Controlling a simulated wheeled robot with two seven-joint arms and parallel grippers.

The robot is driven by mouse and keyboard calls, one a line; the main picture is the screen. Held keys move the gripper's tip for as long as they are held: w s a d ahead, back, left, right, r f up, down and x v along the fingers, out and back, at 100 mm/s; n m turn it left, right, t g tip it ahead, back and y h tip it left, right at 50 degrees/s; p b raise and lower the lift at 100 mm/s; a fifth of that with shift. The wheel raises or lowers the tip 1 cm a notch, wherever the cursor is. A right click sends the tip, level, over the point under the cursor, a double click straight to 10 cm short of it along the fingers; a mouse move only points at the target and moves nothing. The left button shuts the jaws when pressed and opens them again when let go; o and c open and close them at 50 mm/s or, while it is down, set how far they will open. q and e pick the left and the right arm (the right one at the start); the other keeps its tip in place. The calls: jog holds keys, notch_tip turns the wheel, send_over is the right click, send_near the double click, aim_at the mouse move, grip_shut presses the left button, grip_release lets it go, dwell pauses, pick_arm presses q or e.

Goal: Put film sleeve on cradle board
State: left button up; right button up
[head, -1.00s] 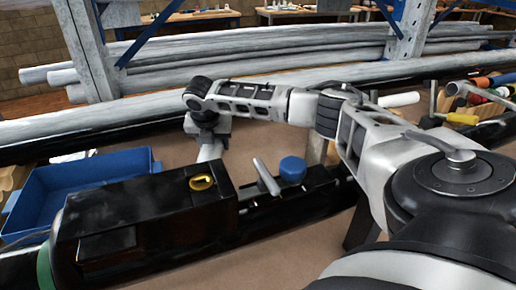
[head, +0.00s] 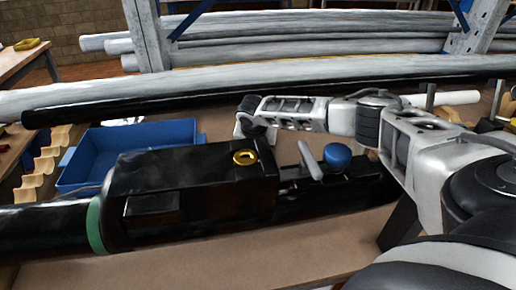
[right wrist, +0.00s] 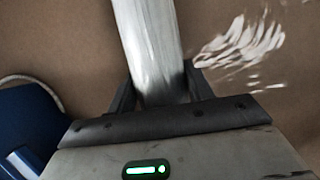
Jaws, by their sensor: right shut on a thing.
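My right gripper (right wrist: 160,88) is shut on a pale grey, shiny tube, which I take to be the film sleeve (right wrist: 148,40); it extends upward in the right wrist view. In the head view my right arm reaches over from the right, and its gripper end drops behind the black machine, so fingers and sleeve are hidden there. A wooden piece with scalloped notches, likely the cradle board (head: 42,168), stands at the left beside the blue bin, its notches empty as far as I see. My left gripper is not in view.
A blue bin (head: 85,180) stands between the cradle and my gripper; its edge also shows in the right wrist view (right wrist: 28,125). A black machine (head: 190,180) with a yellow ring and blue knob blocks the front. Long pipes (head: 300,72) lie behind.

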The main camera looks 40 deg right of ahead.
jog(key=shift+f, duration=0.15)
jog(key=o, duration=1)
jog(key=shift+c, duration=0.2)
jog(key=v, duration=1.2)
jog(key=shift+r+p, duration=0.2)
jog(key=shift+p, duration=0.2)
